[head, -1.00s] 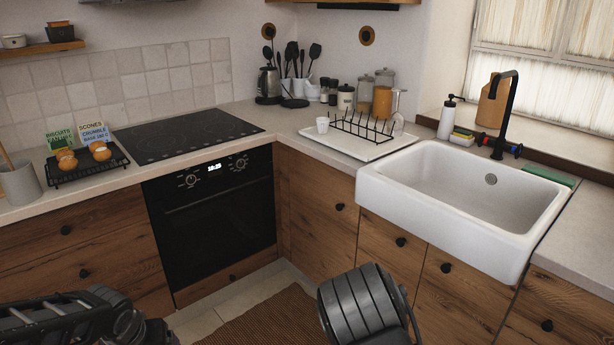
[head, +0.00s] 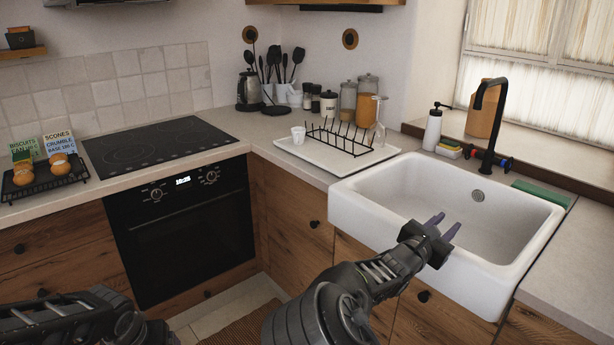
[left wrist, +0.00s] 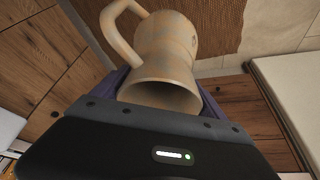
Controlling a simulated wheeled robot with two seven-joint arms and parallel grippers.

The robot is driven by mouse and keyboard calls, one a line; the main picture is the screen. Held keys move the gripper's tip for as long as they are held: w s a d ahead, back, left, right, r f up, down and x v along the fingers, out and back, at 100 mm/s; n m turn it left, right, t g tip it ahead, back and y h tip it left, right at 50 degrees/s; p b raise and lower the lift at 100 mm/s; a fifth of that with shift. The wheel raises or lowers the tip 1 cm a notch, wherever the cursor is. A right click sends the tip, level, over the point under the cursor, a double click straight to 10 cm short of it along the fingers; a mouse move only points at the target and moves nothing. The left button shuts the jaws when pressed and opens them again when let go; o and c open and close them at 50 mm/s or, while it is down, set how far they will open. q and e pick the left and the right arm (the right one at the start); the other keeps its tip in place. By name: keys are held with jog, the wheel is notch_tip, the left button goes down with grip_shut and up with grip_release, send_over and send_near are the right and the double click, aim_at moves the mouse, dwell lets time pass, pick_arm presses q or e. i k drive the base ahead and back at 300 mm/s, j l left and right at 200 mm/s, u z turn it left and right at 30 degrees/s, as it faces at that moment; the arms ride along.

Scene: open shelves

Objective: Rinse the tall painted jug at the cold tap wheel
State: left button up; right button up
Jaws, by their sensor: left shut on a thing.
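The jug (left wrist: 166,45) is tan with worn paint, its handle at upper left and its dark mouth towards the camera in the left wrist view. My left gripper (left wrist: 162,90) is shut on it, with a purple finger on each side. The jug and left gripper are out of the head view. My right gripper (head: 445,225) is open and empty over the sink's front left rim. The black tap (head: 490,125) stands behind the white sink (head: 400,190). Small wheels flank it, left (head: 468,151) and right (head: 506,163); red and blue show there, but the markings are small.
A white drainer tray (head: 335,165) with a black rack and a white cup stands left of the sink. A soap bottle (head: 432,130) and a green cloth (head: 541,194) lie near the tap. The sink basin looks empty. Counter at right is clear.

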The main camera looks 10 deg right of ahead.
aim_at(508, 165)
jog(key=i+l, duration=0.15)
jog(key=l, duration=0.2)
jog(key=i+l, duration=0.15)
jog(key=l, duration=0.25)
jog(key=i+l, duration=0.15)
jog(key=l, duration=0.2)
jog(key=i+l, duration=0.15)
jog(key=l, duration=0.25)
jog(key=i+l, duration=0.15)
jog(key=l, duration=0.2)
